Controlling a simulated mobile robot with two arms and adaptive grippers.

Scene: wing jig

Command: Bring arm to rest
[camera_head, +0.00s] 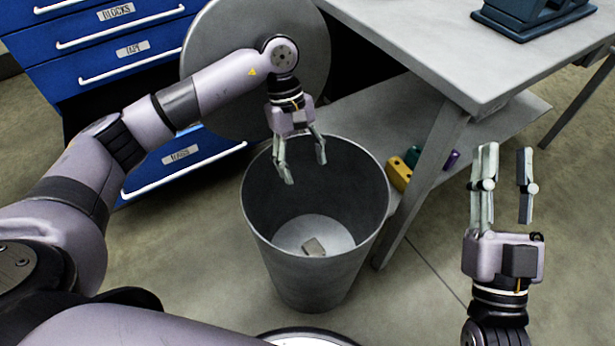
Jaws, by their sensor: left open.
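My left arm comes in from the left. Its gripper (304,168) is open and empty, fingers pointing down over the mouth of a grey metal bin (318,272). A small greyish block (314,247) lies on the bin's floor, well below the fingers. My right gripper (506,150) is at the right, pointing up the picture, with its two fingers apart and nothing between them. It is in front of the workbench's lower shelf and the floor.
A blue drawer cabinet (150,77) with labelled drawers stands at the upper left. A large round grey disc (222,30) is behind my left arm. A grey workbench (440,45) with a dark blue vise (530,15) stands at the upper right. Yellow (398,173), green and purple items lie on its lower shelf.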

